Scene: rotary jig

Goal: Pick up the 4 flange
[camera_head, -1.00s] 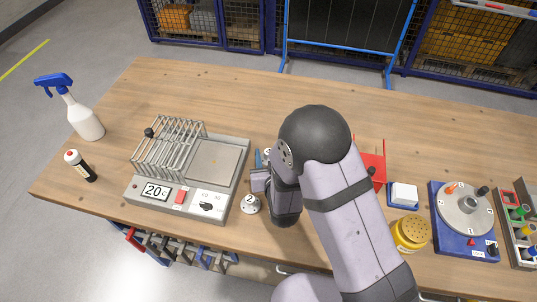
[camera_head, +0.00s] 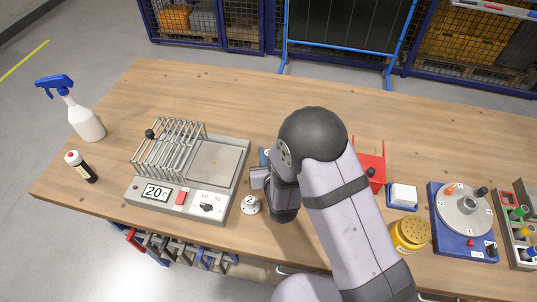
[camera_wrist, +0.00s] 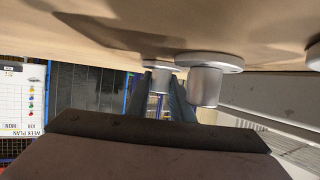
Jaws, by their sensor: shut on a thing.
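My gripper (camera_wrist: 163,103) shows in the wrist view with its two blue-grey fingers on either side of a metal flange (camera_wrist: 160,66), shut on it. The number on this flange cannot be read. Its disc is close to the table surface, and I cannot tell whether it touches. A second flange (camera_wrist: 208,80) is nearer the camera, just right of the fingers. In the head view a flange marked 2 (camera_head: 250,205) lies on the table in front of my gripper. My arm hides most of the gripper and the held flange there.
A grey heating plate (camera_head: 215,162) with a wire rack (camera_head: 168,150) stands just left of my gripper. The table's back is clear.

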